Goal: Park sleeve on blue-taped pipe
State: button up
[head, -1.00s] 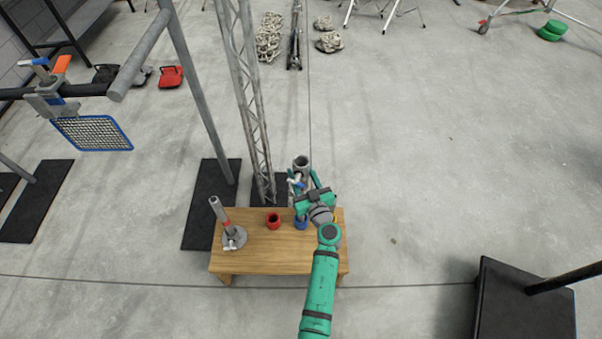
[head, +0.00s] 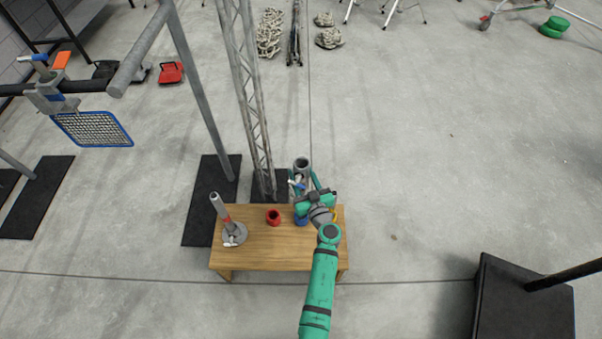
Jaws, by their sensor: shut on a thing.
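My gripper (head: 304,184) is above the far right edge of the wooden table, its green fingers closed around a grey tube (head: 302,164). The tube has an open round mouth facing up and looks like the sleeve. A small white handle and a bit of blue show beside the fingers, but I cannot tell what they belong to. A blue thing (head: 300,221) on the table is partly hidden under my gripper. No blue-taped pipe can be clearly made out. A grey pipe with a red band (head: 222,207) stands tilted on a round base at the table's left.
The wooden table (head: 265,254) also holds a red cup-like ring (head: 273,217) at its middle and a yellow thing (head: 334,214) mostly hidden by my wrist. A lattice truss (head: 250,105) and a grey post (head: 199,90) rise behind.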

jog(key=shift+f, duration=0.9)
jog(key=shift+f, duration=0.3)
dwell(0.5)
jog(key=o, duration=1.6)
jog(key=shift+a, duration=0.1)
jog(key=shift+f, duration=0.15)
jog(key=v, duration=1)
jog(key=shift+s, duration=0.4)
